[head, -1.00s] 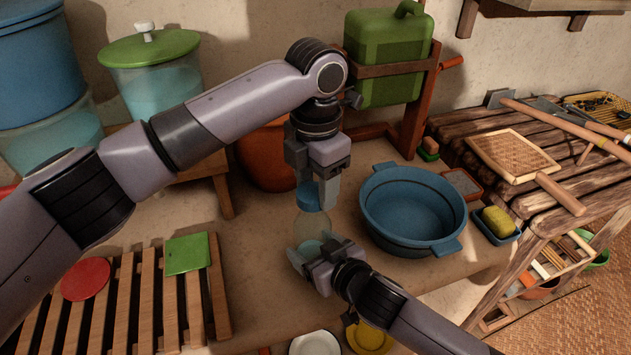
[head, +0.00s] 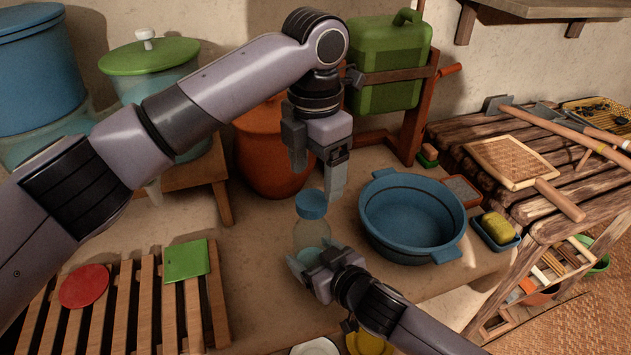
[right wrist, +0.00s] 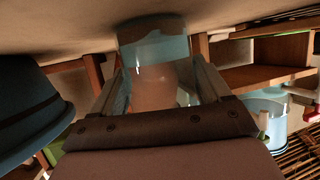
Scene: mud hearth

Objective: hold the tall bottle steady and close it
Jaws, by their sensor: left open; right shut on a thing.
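The tall clear bottle (head: 312,236) stands upright on the counter with light blue liquid low inside. Its blue cap (head: 311,204) rests on the top; how tightly it sits I cannot tell. My left gripper (head: 317,180) is open just above the cap, its fingers spread and holding nothing. My right gripper (head: 310,272) is shut on the bottle's lower part from the front right. In the right wrist view the bottle (right wrist: 160,75) stands between the two fingers; the cap is out of that view.
A blue basin (head: 412,215) stands close to the bottle's right. A slatted rack (head: 142,310) with a red disc (head: 84,285) and a green square (head: 186,260) lies to the left. An orange pot (head: 270,160) and a green canister (head: 390,65) stand behind.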

